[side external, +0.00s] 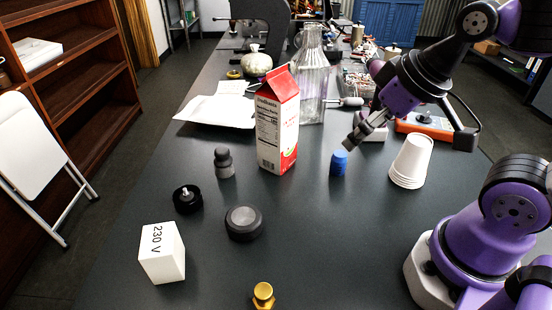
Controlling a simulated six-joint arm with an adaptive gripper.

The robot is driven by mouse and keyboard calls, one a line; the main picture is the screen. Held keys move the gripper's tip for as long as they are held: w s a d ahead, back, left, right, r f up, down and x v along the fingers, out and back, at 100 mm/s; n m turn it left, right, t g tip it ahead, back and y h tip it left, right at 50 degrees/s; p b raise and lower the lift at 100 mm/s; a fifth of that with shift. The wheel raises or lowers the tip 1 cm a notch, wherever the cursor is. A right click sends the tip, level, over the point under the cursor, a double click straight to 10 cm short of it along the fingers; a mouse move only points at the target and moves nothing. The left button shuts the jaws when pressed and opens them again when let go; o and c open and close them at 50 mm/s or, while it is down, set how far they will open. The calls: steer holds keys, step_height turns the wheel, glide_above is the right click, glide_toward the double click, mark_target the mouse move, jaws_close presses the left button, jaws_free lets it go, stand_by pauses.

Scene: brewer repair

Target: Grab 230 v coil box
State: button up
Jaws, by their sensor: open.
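My gripper (350,145) is at the right of the middle, above the table near the blue cylinder, far from the white box. It is open, and nothing shows between its fingers. The box is in plain view and nothing covers it.
A blue cylinder (339,163), stacked white cups (411,160) and a red-white carton (278,120) stand mid-table. A glass bottle (311,80) stands behind.

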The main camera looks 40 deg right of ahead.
stand_by(0.3)
steer(key=n+g+y, duration=0.3)
steer(key=n+y, duration=0.1)
steer(key=n, duration=0.7)
glide_above(155, 241)
steer(key=s+d, duration=0.1)
steer(key=d, duration=0.2)
step_height(155, 241, down, 6)
steer(key=shift+n, duration=0.3)
steer(key=x, duration=0.5)
steer(key=shift+s+a, duration=0.25)
steer(key=shift+a, duration=0.1)
steer(key=x, duration=0.2)
steer(key=d+x, duration=0.1)
steer(key=x, duration=0.2)
steer(key=shift+s+a+f, duration=0.1)
steer(key=shift+f, duration=0.45)
steer(key=c, duration=1.1)
